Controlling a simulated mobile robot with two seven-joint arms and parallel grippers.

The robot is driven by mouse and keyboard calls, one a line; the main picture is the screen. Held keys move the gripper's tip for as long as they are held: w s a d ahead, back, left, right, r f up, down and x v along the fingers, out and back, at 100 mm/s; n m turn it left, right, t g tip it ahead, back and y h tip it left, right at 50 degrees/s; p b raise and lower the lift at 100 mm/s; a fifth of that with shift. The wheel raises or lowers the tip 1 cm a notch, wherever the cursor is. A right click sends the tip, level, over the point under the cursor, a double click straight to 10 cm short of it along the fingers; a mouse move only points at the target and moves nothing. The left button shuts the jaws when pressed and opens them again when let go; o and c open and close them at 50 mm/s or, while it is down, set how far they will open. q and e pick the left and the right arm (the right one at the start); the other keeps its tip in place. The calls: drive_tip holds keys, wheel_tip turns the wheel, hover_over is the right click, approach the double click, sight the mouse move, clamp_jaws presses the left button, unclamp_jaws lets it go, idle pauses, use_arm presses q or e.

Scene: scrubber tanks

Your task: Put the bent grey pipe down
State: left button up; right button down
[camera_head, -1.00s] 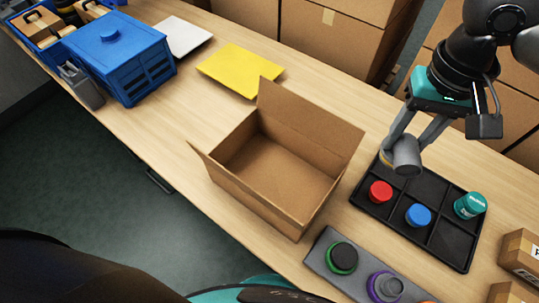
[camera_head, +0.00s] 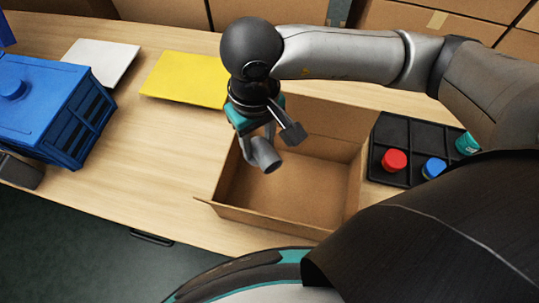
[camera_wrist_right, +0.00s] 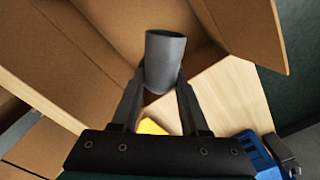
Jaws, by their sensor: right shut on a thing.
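The bent grey pipe (camera_head: 264,155) is held in my right gripper (camera_head: 257,138) over the left part of the open cardboard box (camera_head: 300,185) in the head view. In the right wrist view the pipe (camera_wrist_right: 164,62) sits between the two fingertips of the gripper (camera_wrist_right: 160,92), its round open end pointing away. The cardboard box (camera_wrist_right: 225,25) shows behind it. The pipe's height above the box floor is hard to tell. My left gripper is not in view.
A black divided tray (camera_head: 415,130) with a red item (camera_head: 394,160), a blue item (camera_head: 433,168) and a teal item (camera_head: 467,143) stands right of the box. A yellow sheet (camera_head: 187,78), white sheet (camera_head: 101,62) and blue crate (camera_head: 50,105) lie left. Bare table (camera_head: 150,150) lies between.

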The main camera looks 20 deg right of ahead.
wheel_tip(320, 180, down, 16)
drive_tip(key=b, duration=0.2)
drive_tip(key=shift+b, duration=0.3)
drive_tip(key=shift+f, duration=0.1)
drive_tip(key=shift+c, duration=2)
unclamp_jaws()
